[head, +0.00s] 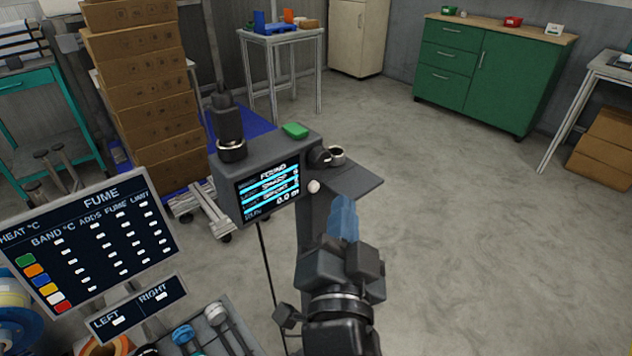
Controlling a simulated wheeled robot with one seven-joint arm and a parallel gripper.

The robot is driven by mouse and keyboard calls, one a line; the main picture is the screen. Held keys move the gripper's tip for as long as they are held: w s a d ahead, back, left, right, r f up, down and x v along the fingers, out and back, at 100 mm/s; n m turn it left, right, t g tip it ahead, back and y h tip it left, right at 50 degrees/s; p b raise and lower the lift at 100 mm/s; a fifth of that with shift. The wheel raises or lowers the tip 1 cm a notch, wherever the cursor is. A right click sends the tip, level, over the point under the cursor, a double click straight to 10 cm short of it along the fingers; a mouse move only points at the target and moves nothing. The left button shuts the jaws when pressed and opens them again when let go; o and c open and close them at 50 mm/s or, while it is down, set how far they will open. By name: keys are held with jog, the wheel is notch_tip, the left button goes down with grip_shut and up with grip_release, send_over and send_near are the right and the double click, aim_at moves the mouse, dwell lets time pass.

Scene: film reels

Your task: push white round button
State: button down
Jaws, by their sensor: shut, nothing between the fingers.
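A small white round button (314,186) sits on the dark grey machine, at the right of its lit screen (270,193). The machine's housing (224,187) carries a green block on top. My gripper (343,215) is in the head view, right of and a little lower than the button in the picture. Its blue fingers are shut and empty, pointing up in the picture. A gap shows between the fingers and the button, and I cannot tell how far apart they are in depth. The button is in plain view.
A dark shelf plate (350,180) juts from the machine just beyond my fingers. A black sign board (90,245) stands at the left, with rods and spools below it. Stacked cardboard boxes (145,90) stand behind. The floor (480,220) at the right is clear.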

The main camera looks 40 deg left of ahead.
jog(key=d+p, duration=0.1)
jog(key=d, duration=0.1)
jog(key=shift+s+d, duration=0.15)
jog(key=shift+d, duration=0.25)
dwell(0.7)
jog(key=s+d+f+h, duration=0.2)
jog(key=s+d+f, duration=0.15)
jog(key=d, duration=0.45)
jog(key=s+d+f+h, duration=0.15)
jog(key=d+f, duration=0.25)
jog(key=d, duration=0.4)
jog(key=s+d+f+h, duration=0.2)
jog(key=s+d+f, duration=0.15)
jog(key=d, duration=0.45)
jog(key=s+d+r+h, duration=0.2)
jog(key=s+d+h, duration=0.1)
jog(key=s+d, duration=0.5)
jog(key=s+d+r+h, duration=0.2)
jog(key=s+d+h, duration=0.2)
jog(key=s+d, duration=0.5)
jog(key=shift+s+m, duration=0.3)
jog(key=shift+s, duration=0.5)
jog(key=shift+d, duration=0.1)
